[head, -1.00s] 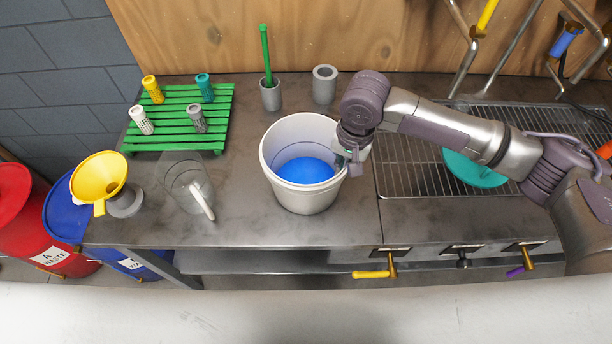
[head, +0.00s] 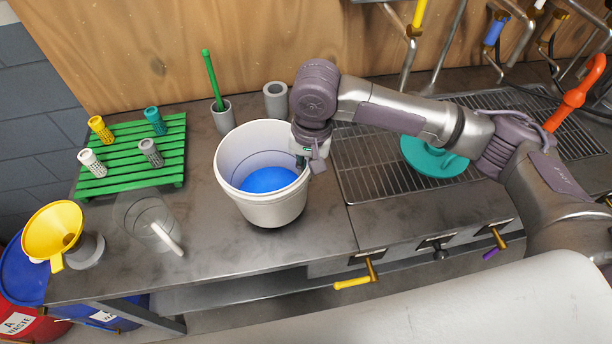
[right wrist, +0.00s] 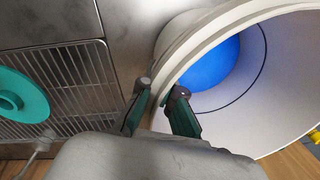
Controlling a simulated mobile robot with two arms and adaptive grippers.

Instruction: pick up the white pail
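The white pail (head: 270,212), with blue contents (head: 268,180) inside, is upright at the middle of the steel counter. My right gripper (head: 305,160) reaches its right rim from above. In the right wrist view, one finger is outside the pail's wall and the other inside, with the rim between the fingertips (right wrist: 162,90); they look shut on the wall. The white pail (right wrist: 285,75) fills the right of that view. I cannot tell whether its base is clear of the counter. My left gripper is not in view.
A green rack (head: 130,160) with small bottles, a clear container (head: 150,222) and a yellow funnel (head: 52,232) are left of the pail. Two grey cups (head: 275,100) stand behind. A drain grate (head: 375,175) with a teal disc (head: 432,157) lies to the right.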

